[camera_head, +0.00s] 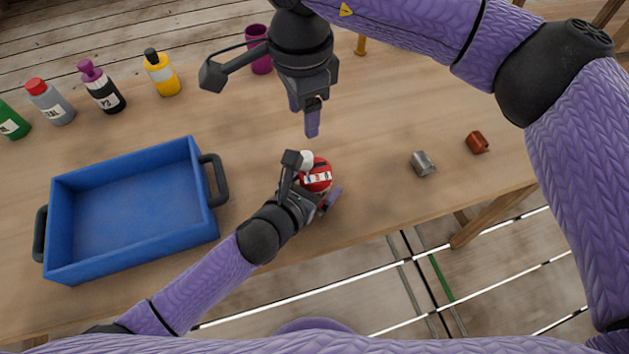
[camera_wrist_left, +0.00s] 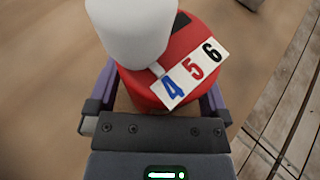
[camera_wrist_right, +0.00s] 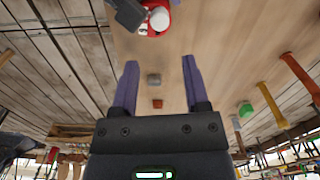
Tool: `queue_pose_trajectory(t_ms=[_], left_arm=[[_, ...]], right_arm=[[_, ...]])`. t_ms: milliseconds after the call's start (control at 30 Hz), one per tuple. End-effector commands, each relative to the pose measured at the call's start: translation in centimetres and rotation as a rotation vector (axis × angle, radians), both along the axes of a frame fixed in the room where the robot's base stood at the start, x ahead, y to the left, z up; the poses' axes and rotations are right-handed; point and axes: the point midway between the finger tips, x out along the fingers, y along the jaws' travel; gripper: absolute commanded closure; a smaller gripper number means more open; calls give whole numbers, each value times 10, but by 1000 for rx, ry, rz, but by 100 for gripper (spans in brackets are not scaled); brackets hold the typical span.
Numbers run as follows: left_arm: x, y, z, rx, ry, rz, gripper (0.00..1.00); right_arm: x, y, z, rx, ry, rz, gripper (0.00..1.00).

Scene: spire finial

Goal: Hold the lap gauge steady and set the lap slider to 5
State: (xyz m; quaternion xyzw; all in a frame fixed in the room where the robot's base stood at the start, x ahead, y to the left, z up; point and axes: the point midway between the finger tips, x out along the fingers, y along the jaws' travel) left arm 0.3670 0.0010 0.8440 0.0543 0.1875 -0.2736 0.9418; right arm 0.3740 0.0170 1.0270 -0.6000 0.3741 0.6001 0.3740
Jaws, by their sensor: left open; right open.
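The lap gauge (camera_head: 317,176) is a red round body on the table, with a white strip and a white knob on top. In the left wrist view, the gauge (camera_wrist_left: 147,92) shows the strip with a blue 4, a red 5 and a black 6. The white slider knob (camera_wrist_left: 130,28) rises beside the strip; its small tab meets the strip's edge near the 4, the exact setting unclear. My left gripper (camera_head: 312,182) is open, with its fingers on either side of the gauge; contact is unclear. My right gripper (camera_head: 312,122) is open and empty above the table, beyond the gauge.
A blue tray (camera_head: 215,222) with black handles stands left of the gauge. Several bottles and a purple cup (camera_head: 258,50) stand at the back. The table's front edge is close to the gauge.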

Motion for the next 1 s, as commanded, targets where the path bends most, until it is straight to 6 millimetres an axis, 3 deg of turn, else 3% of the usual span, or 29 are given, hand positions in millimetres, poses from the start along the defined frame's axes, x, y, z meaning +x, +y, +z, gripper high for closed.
queue_pose_trajectory(t_ms=[33,67,433,500,800,867,1000], left_arm=[[0,0,0,0,0,0,0],[0,0,0,0,0,0,6],[0,0,0,0,0,0,84],[0,0,0,0,0,0,84],[0,0,0,0,0,0,84],[0,0,0,0,0,0,84],[0,0,0,0,0,0,84]], right_arm=[[0,0,0,0,0,0,41],[0,0,0,0,0,0,41],[0,0,0,0,0,0,41],[0,0,1,0,0,21,26],[2,-1,9,1,1,527,26],[2,-1,1,1,4,552,26],[1,-1,-35,1,6,553,26]])
